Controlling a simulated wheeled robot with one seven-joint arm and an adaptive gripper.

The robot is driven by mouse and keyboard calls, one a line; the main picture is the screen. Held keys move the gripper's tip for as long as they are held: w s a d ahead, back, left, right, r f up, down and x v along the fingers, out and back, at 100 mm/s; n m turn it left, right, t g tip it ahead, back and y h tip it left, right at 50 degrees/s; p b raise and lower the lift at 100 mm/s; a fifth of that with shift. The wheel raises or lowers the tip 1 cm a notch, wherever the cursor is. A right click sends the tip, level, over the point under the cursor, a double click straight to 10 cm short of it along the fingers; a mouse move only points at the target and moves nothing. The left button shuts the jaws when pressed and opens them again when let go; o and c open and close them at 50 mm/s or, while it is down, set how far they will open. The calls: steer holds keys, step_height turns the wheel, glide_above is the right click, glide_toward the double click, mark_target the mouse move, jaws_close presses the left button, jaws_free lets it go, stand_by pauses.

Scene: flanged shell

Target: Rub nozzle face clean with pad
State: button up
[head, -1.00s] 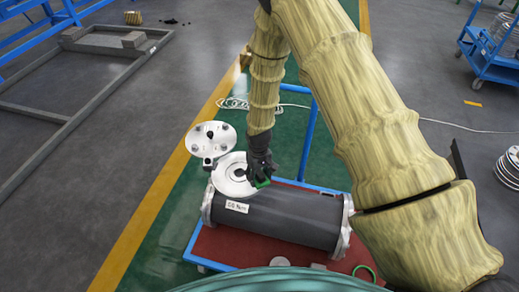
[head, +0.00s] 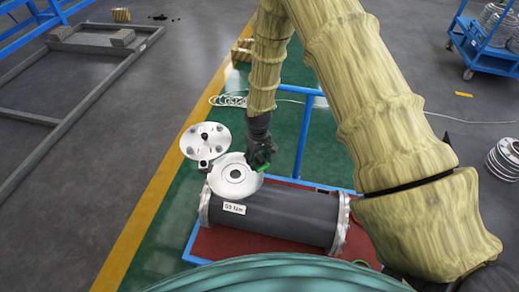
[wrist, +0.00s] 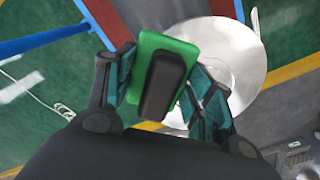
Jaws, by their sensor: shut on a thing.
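The nozzle face (head: 222,180) is a pale round flange with a central hole, on top of a dark grey cylindrical shell (head: 285,215). In the wrist view the nozzle face (wrist: 245,45) is partly hidden behind the pad and fingers. My gripper (head: 259,157) is at the far right edge of the face. It is shut on the green pad (head: 261,167), which has a black block on its back. The pad (wrist: 188,50) sits between both fingers in the wrist view. I cannot tell whether the pad touches the face.
A round bolted cover (head: 198,148) stands open beside the nozzle, at upper left. The shell lies on a red-topped cart with a blue rail (head: 303,135). A loose white hose (head: 228,101) lies on the floor behind. Stacked flanges (head: 505,158) are at far right.

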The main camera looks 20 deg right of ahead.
mark_target(259, 155)
steer(key=shift+w+d+r+p, duration=0.15)
steer(key=shift+r+p, duration=0.35)
steer(key=shift+r, duration=0.35)
steer(key=shift+r+p, duration=0.5)
steer(key=shift+r, duration=0.5)
